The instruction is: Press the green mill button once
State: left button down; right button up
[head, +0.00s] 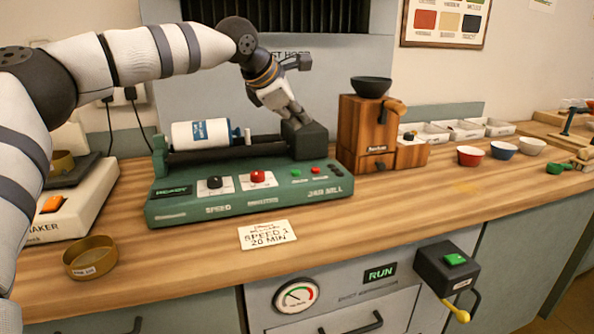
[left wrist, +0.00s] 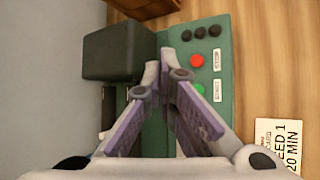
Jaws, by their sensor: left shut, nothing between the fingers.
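The green jar mill (head: 245,207) stands on the wooden bench with a white-and-blue jar (head: 200,134) lying on its rollers. Its front panel has a small green button (head: 296,173) and a red button (head: 315,170) beside it. In the left wrist view the red button (left wrist: 197,61) and green button (left wrist: 198,89) lie just right of the fingers; a finger partly borders the green one. My left gripper (head: 302,123) is shut and empty, above the mill's right end by its dark housing (head: 305,141). It appears apart from the green button. My right gripper is not in view.
A white card (head: 267,235) reads SPEED 1, 20 MIN. A wooden grinder (head: 365,135) stands close right of the mill. A brass dish (head: 90,258) sits at left.

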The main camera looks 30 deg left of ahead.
pick_arm(q)
send_over(298, 172)
notch_tip(298, 172, down, 7)
jog(key=shift+s+f+b, duration=0.1)
jog(key=shift+b, duration=0.25)
jog(key=shift+f, duration=0.7)
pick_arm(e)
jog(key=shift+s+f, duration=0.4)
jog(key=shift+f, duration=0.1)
pick_arm(q)
jog(key=shift+f, duration=0.45)
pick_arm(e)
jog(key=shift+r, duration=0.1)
